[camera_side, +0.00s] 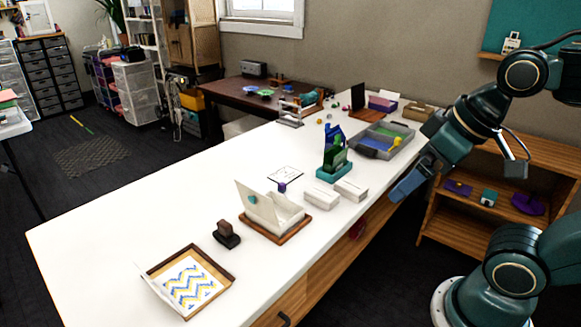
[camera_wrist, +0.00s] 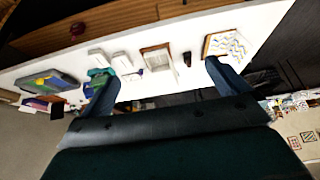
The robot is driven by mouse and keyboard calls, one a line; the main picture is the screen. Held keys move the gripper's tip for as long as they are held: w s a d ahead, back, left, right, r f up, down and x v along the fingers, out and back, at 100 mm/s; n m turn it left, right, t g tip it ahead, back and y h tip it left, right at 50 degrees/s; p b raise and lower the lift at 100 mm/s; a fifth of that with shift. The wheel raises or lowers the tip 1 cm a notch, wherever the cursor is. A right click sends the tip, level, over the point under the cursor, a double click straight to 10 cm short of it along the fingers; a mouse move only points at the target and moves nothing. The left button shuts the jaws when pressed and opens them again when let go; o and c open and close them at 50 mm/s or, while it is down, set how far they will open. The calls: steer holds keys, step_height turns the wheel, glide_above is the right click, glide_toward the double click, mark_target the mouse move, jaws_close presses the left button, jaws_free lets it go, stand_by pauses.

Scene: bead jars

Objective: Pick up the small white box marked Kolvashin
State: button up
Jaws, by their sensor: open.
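Two small closed white boxes stand side by side near the table's front edge in the side view: a left one (camera_side: 321,195) and a right one (camera_side: 351,188). No marking can be read on either, so I cannot tell which is Kolvashin. They also show in the wrist view, one (camera_wrist: 122,63) beside the other (camera_wrist: 97,57). My gripper (camera_side: 402,190) is to the right of both boxes, apart from them, past the table's front edge. In the wrist view my gripper's (camera_wrist: 165,84) two fingers are spread wide with nothing held between them.
Left of the boxes stands an open white box (camera_side: 262,208) on a wooden base. A dark stamp (camera_side: 227,235) and a wooden tray (camera_side: 158,268) with patterned paper lie further left. A teal holder (camera_side: 334,170) and grey tray (camera_side: 367,143) stand behind.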

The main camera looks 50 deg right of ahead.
steer(key=shift+w, duration=0.1)
steer(key=n+g, duration=0.6)
steer(key=n, duration=1.2)
glide_above(322, 192)
step_height(322, 192, down, 16)
steer(key=shift+a+r, duration=0.1)
steer(key=shift+r, duration=0.05)
steer(key=shift+f, duration=4.3)
